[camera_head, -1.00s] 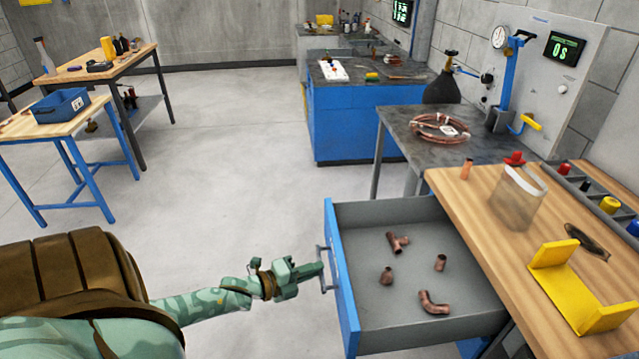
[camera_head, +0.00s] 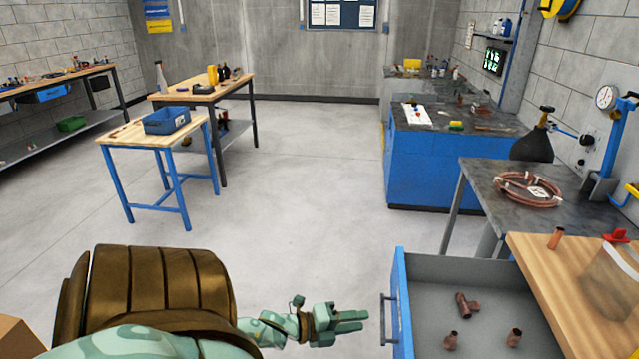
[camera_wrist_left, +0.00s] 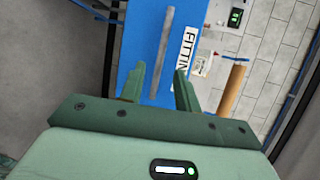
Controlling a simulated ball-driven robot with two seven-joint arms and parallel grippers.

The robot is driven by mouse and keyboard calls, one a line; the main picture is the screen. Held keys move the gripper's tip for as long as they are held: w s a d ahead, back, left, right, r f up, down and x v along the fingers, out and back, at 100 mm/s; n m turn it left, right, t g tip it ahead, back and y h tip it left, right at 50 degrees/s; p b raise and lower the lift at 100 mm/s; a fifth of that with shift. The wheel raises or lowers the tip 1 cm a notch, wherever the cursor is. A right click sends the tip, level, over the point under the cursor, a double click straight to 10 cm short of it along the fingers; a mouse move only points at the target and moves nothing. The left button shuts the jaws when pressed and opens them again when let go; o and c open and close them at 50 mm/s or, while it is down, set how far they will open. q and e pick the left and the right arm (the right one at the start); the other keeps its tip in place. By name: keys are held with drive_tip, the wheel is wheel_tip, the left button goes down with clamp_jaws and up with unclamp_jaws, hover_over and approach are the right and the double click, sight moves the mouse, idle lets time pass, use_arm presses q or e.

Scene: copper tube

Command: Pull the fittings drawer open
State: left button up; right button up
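The fittings drawer (camera_head: 440,270) is pulled out from under the wooden bench, its grey inside showing copper fittings (camera_head: 466,304). Its blue front (camera_head: 402,300) carries a bar handle (camera_head: 388,320). My left gripper (camera_head: 364,321) is just left of the handle, with a small gap between them in the head view. In the left wrist view, the two fingers of my left gripper (camera_wrist_left: 159,70) are spread. The grey handle (camera_wrist_left: 163,50) lines up between and beyond them, against the blue front with its partly visible label (camera_wrist_left: 187,50). My right gripper is not in view.
The wooden bench top (camera_head: 545,265) holds a copper piece (camera_head: 556,238) and a clear bag with a red top (camera_head: 612,275). A dark table (camera_head: 480,185) with coiled copper tube (camera_head: 528,188) stands behind. The floor left of the drawer is clear.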

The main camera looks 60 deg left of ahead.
use_arm(q)
drive_tip(key=p+v, duration=0.1)
drive_tip(key=v, duration=1)
drive_tip(key=shift+s+r, duration=0.1)
